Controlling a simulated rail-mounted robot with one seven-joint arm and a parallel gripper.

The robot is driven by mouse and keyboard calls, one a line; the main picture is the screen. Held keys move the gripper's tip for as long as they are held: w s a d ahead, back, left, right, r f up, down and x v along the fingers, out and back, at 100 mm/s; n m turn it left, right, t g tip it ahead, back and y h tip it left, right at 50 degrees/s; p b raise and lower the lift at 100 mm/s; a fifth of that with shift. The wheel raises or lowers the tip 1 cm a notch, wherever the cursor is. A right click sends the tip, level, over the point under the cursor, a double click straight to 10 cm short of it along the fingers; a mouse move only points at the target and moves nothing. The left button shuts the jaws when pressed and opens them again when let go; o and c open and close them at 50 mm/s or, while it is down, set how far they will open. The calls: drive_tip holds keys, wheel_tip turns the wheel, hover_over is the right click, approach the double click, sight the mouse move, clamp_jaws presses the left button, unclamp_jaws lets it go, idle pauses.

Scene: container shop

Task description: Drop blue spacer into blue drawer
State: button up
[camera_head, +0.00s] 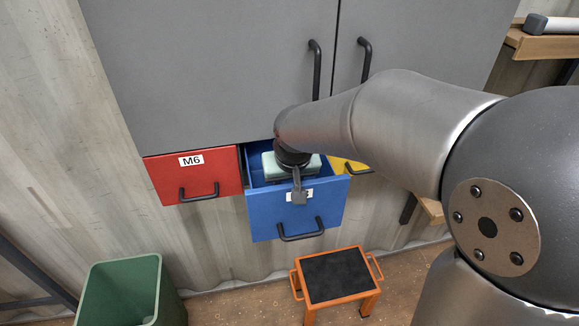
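The blue drawer (265,217) is pulled open under the grey cabinet. Its front carries a dark handle and a white label that is partly covered. My gripper (299,196) is over the open drawer, with a pale body and a grey finger pointing down in front of the label from this view. Whether its fingers are apart or together does not show. No blue spacer can be made out; the gripper and arm hide part of the drawer's inside.
The red drawer (165,182), labelled M6, is left of the blue one. A yellow drawer (342,165) is at right, partly behind my arm. The grey cabinet (210,70) is above. An orange step stool (313,302) and a green bin (122,290) stand below.

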sight(290, 185)
drive_tip(key=a+b+v, duration=0.1)
drive_tip(key=v, duration=1.1)
drive_tip(key=shift+d+r, duration=0.4)
drive_tip(key=shift+d, duration=0.1)
